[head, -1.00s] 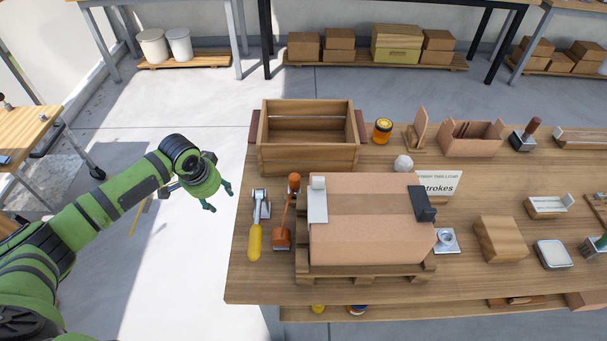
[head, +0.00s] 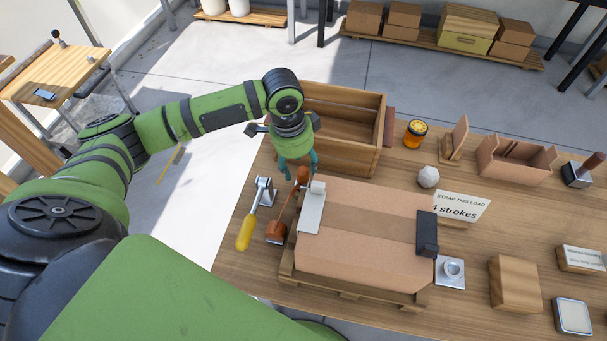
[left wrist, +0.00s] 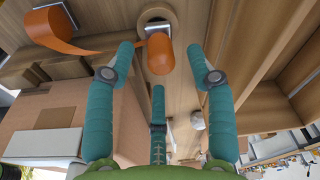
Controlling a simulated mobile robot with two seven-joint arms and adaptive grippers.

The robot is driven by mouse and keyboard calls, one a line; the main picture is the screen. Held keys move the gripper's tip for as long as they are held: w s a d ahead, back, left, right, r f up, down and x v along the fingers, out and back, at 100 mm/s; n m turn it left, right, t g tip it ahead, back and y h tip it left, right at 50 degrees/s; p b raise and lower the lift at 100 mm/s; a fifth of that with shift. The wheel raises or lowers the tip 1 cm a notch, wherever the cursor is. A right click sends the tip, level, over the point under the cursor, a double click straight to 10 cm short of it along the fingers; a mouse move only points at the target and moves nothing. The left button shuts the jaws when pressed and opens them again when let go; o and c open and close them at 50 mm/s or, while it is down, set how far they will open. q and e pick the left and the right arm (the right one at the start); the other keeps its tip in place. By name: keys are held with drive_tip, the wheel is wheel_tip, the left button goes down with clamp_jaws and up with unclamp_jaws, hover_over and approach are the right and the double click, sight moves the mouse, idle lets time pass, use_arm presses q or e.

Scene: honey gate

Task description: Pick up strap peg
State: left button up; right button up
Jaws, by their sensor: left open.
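The strap peg (head: 301,174) is a rounded orange-brown peg standing at the left end of the cardboard box (head: 365,235), with an orange strap (head: 287,208) running down from it. My left gripper (head: 299,168) is open directly over it, fingers pointing down. In the left wrist view the orange peg (left wrist: 160,54) lies between the spread teal fingers (left wrist: 161,62), with a gap on both sides and no clear contact. The orange strap (left wrist: 70,42) trails off to the left there. My right gripper is in no view.
A wooden crate (head: 375,120) stands right behind my gripper. A yellow-handled tool (head: 246,232) lies left of the strap. The box rests on a small pallet (head: 350,292). An orange jar (head: 415,133) stands behind.

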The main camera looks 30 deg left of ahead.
sight(303, 170)
use_arm(q)
drive_tip(key=f, duration=0.1)
drive_tip(key=d+f, duration=0.1)
drive_tip(key=f, duration=0.1)
drive_tip(key=shift+w, duration=0.2)
drive_tip(key=shift+d+f, duration=0.15)
drive_tip(key=shift+a, duration=0.3)
drive_tip(key=shift+c, duration=0.8)
clamp_jaws()
drive_tip(key=shift+d, duration=0.1)
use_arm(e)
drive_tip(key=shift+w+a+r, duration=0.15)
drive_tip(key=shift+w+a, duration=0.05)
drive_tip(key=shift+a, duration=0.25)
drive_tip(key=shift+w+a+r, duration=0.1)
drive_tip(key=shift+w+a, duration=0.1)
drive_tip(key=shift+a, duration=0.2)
